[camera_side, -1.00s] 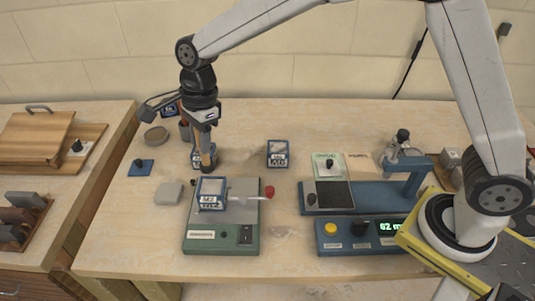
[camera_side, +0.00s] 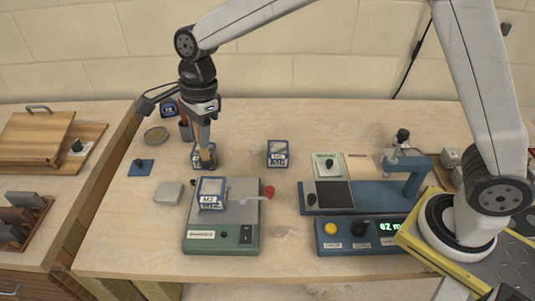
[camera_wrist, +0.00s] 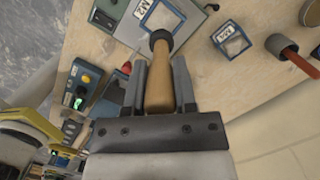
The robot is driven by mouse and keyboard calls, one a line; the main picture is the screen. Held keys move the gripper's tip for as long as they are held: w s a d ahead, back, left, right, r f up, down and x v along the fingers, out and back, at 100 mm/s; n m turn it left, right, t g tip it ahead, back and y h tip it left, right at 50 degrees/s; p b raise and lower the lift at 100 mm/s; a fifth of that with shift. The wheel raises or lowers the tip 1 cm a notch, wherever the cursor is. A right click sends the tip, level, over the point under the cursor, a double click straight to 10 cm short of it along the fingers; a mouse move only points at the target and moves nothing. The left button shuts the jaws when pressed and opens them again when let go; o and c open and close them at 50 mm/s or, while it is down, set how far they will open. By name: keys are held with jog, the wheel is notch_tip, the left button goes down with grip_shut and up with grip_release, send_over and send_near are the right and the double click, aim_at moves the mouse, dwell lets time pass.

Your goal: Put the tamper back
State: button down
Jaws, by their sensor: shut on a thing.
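The tamper has a wooden handle and a dark round end; it shows in the side view (camera_side: 205,146) and the wrist view (camera_wrist: 159,88). My gripper (camera_side: 204,122) is shut on its handle, seen between the fingers in the wrist view (camera_wrist: 160,92). The tamper hangs roughly upright, its lower end overlapping a blue-edged tub (camera_side: 197,162) in the side view. I cannot tell whether it is above that tub or in front of it.
A labelled tub (camera_side: 211,203) stands on the green device (camera_side: 222,238). Another tub (camera_side: 277,160) stands to its right. A blue station (camera_side: 340,200) with a post is further right. The back centre is clear.

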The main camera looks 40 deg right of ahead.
jog(key=s+d+f, duration=0.3)
jog(key=s+f, duration=0.1)
jog(key=s, duration=0.5)
jog(key=s+d+f, duration=0.4)
jog(key=s, duration=0.5)
jog(key=shift+s+f, duration=0.15)
jog(key=shift+f, duration=0.05)
jog(key=shift+f, duration=0.1)
jog(key=shift+f, duration=2.15)
jog(key=shift+f, duration=0.1)
jog(key=shift+f, duration=1.65)
jog(key=shift+f, duration=0.15)
jog(key=shift+c, duration=2)
grip_release()
